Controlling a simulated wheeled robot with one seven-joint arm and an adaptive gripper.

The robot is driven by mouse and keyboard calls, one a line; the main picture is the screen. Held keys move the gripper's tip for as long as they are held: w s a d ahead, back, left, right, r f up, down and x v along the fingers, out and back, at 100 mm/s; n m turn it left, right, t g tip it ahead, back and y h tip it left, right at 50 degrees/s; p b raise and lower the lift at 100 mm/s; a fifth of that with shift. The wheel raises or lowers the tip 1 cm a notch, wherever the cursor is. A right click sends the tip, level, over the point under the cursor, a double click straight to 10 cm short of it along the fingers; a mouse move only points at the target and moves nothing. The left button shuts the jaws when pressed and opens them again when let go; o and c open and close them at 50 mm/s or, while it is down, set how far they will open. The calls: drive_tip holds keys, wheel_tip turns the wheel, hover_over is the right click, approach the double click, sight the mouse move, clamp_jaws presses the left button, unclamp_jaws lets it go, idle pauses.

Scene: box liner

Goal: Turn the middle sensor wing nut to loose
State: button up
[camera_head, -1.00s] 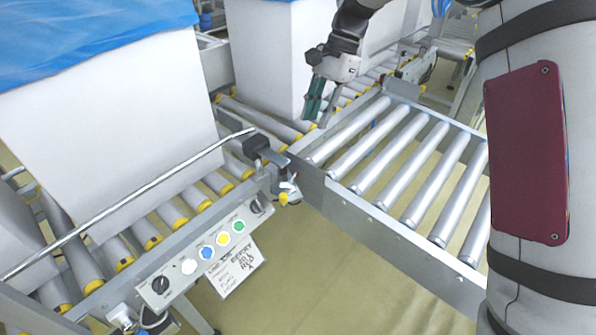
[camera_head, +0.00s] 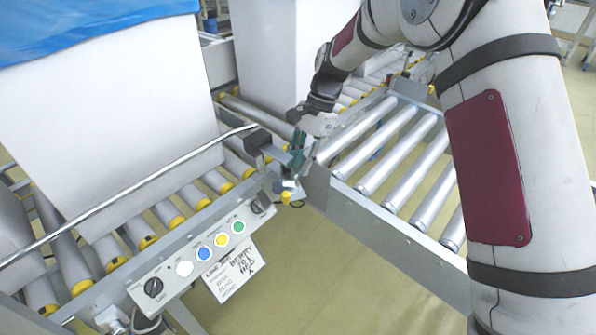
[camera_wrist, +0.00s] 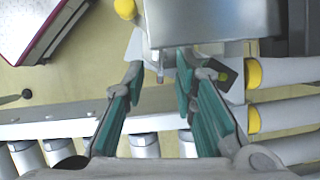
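The sensor assembly (camera_head: 288,185) sits at the corner of the conveyor frame, beside a dark block on the rail. The wing nut itself is too small to make out surely in the head view. In the wrist view a small grey piece (camera_wrist: 160,76), perhaps the wing nut, shows below the edge of a grey metal box (camera_wrist: 208,22). My gripper (camera_wrist: 160,68) has two green-padded fingers, apart, on either side of this piece; contact cannot be told. In the head view my gripper (camera_head: 296,164) is right at the sensor assembly and partly hides it.
A control panel (camera_head: 200,255) with a knob and coloured buttons is at the front left, with a hanging paper label (camera_head: 233,272). A big white box (camera_head: 110,120) stands on the left rollers. A silver roller section (camera_head: 390,165) lies right.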

sight(293, 180)
drive_tip(key=shift+x, duration=1.1)
clamp_jaws()
